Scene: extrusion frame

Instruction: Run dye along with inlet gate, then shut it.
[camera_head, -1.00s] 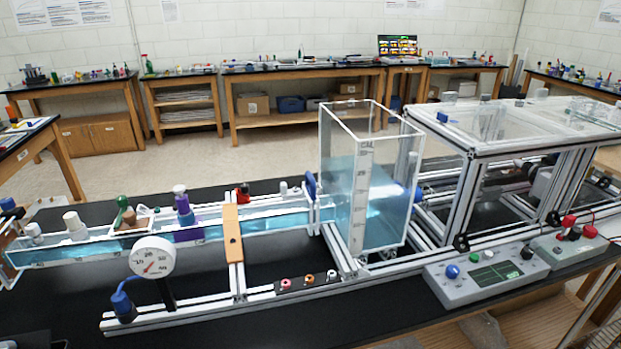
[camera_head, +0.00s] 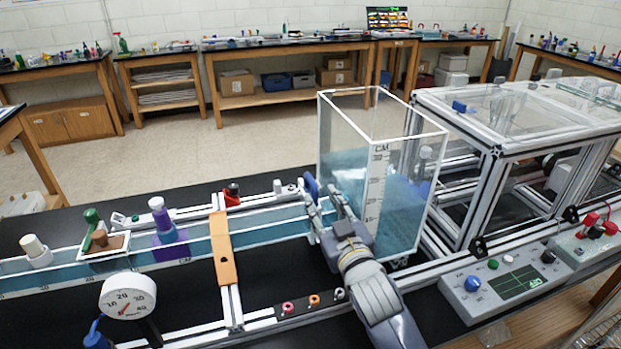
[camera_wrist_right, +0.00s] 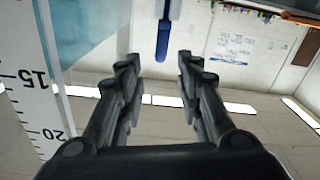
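The inlet gate's blue handle (camera_head: 311,187) stands upright where the water channel (camera_head: 262,234) meets the clear tank (camera_head: 385,200). My right gripper (camera_head: 323,194) is open in front of the tank's left side, its fingertips close to the handle. In the right wrist view, a blue handle on a white stem (camera_wrist_right: 163,40) shows between and beyond the open fingers (camera_wrist_right: 158,60); I see no contact. A purple bottle (camera_head: 163,220) and a green-capped bottle in a small tray (camera_head: 95,232) sit at the channel. I cannot tell which holds dye. My left gripper is out of view.
An orange crossbar (camera_head: 223,248) spans the channel. A round gauge (camera_head: 127,296) stands in front. A control box (camera_head: 507,285) and a clear-topped frame (camera_head: 497,150) are at the right. The tank wall with its scale (camera_wrist_right: 22,85) is close beside the right gripper.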

